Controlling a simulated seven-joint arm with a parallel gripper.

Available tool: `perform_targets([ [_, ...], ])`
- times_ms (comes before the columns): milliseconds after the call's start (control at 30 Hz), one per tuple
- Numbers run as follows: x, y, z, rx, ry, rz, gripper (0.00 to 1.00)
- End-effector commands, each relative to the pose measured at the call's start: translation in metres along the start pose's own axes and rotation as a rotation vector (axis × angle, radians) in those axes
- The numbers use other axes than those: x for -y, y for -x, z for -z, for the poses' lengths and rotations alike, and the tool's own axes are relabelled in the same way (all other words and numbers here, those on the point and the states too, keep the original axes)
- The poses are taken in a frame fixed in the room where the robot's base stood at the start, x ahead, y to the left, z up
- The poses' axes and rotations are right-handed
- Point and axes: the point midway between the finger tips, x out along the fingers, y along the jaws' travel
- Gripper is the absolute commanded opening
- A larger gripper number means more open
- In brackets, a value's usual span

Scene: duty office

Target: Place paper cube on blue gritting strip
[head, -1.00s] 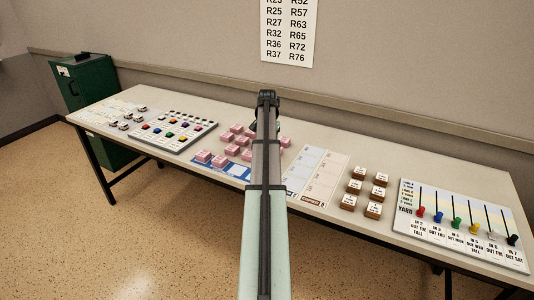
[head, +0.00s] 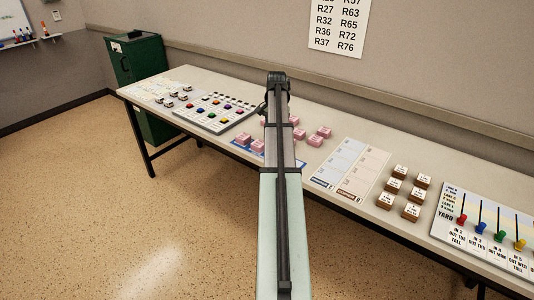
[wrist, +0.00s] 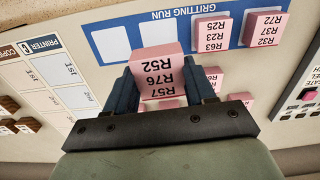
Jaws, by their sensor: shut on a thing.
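In the head view the strip (head: 233,148) is partly hidden by my arm, and the held cube cannot be made out.
Several loose pink cubes (head: 313,140) stand on the table around my arm. A button panel (head: 214,114) is to the left. White and beige cards (head: 340,163), brown blocks (head: 412,210) and a lever board (head: 480,235) are to the right.

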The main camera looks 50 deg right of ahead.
Motion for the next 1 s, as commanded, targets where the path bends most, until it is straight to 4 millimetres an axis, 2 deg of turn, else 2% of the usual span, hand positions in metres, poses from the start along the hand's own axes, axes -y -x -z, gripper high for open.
perform_targets([
  [167,0.000,-0.006,0.000,0.002,-0.042,-0.001,0.24],
  [500,-0.001,-0.055,0.000,0.003,-0.044,-0.002,0.24],
  [733,-0.001,-0.072,0.000,0.001,-0.043,-0.001,0.24],
  [1000,-0.001,-0.100,0.000,0.002,-0.043,-0.001,0.24],
])
